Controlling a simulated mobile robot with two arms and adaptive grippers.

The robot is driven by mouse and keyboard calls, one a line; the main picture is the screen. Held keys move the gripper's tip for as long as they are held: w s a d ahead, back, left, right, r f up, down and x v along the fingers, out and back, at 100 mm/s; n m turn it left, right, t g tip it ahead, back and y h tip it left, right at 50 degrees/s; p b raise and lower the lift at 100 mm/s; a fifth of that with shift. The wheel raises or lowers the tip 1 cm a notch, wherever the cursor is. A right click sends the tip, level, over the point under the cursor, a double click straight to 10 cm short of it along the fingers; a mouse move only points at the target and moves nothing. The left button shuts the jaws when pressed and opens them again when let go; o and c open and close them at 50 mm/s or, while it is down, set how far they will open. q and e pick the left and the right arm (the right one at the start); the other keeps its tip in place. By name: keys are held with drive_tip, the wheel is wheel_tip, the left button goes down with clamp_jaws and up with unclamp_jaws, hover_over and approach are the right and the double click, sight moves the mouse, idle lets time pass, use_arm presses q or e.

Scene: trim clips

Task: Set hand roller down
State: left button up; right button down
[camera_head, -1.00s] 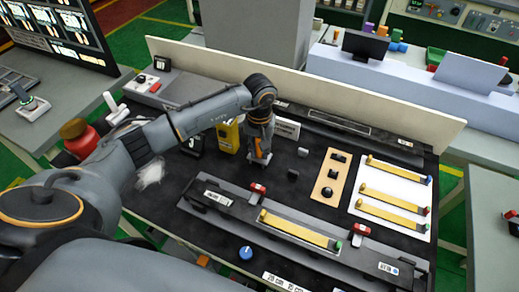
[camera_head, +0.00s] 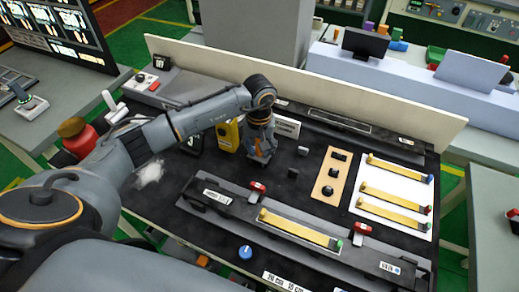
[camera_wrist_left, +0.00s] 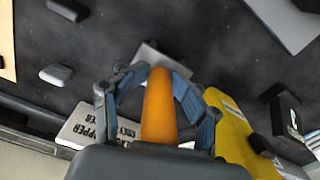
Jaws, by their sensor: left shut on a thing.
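The hand roller's orange handle (camera_wrist_left: 158,110) stands between the fingers of my left gripper (camera_wrist_left: 157,112) in the left wrist view. The gripper is shut on it. A grey part (camera_wrist_left: 152,54) shows beyond the handle's far end, close to the dark bench top. In the head view my left gripper (camera_head: 262,152) points down over the rear middle of the black bench (camera_head: 290,205), and the roller is mostly hidden by the fingers. I cannot tell whether the roller touches the bench. My right gripper is in neither view.
A yellow item (camera_head: 228,135) stands just left of the gripper and a white label plate (camera_head: 286,127) behind it. Small dark blocks lie to the right. A long grey fixture (camera_head: 210,205) with a gold strip (camera_head: 300,229) lies in front. A tan board (camera_head: 331,175) is at right.

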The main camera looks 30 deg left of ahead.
use_arm(q)
drive_tip(key=shift+s+f, duration=0.1)
drive_tip(key=shift+f, duration=0.05)
drive_tip(key=shift+r+p, duration=0.5)
drive_tip(key=shift+p, duration=0.1)
drive_tip(key=shift+r+p, duration=0.45)
drive_tip(key=shift+p, duration=0.1)
drive_tip(key=shift+w+a+r+b, duration=0.1)
drive_tip(key=shift+w+r+b, duration=0.15)
drive_tip(key=shift+r+b, duration=0.5)
wheel_tip(320, 180, up, 9)
drive_tip(key=b, duration=0.3)
drive_tip(key=shift+r, duration=0.2)
drive_tip(key=shift+s+r, duration=0.1)
drive_tip(key=shift+r, duration=0.25)
